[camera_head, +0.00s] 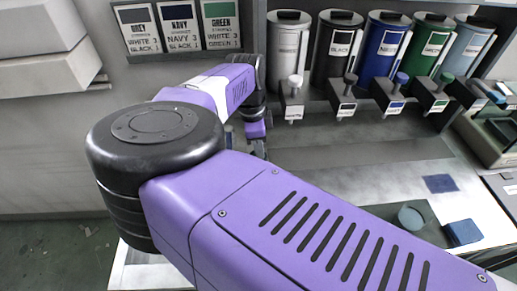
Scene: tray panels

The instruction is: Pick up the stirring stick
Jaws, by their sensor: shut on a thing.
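My gripper (258,147) is small in the view, just beyond my purple forearm and left of the dispensers. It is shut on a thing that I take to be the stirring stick. The stick itself cannot be made out, as my arm hides the area below and around the fingertips. I cannot tell how it is tilted or whether it touches the bench.
Several dispensers with spouts, among them a black one (337,50), a blue one (383,48) and a green one (429,48), stand along the back. Labelled cards (180,28) hang at upper left. A blue block (463,232) and a blue square (440,184) lie at right.

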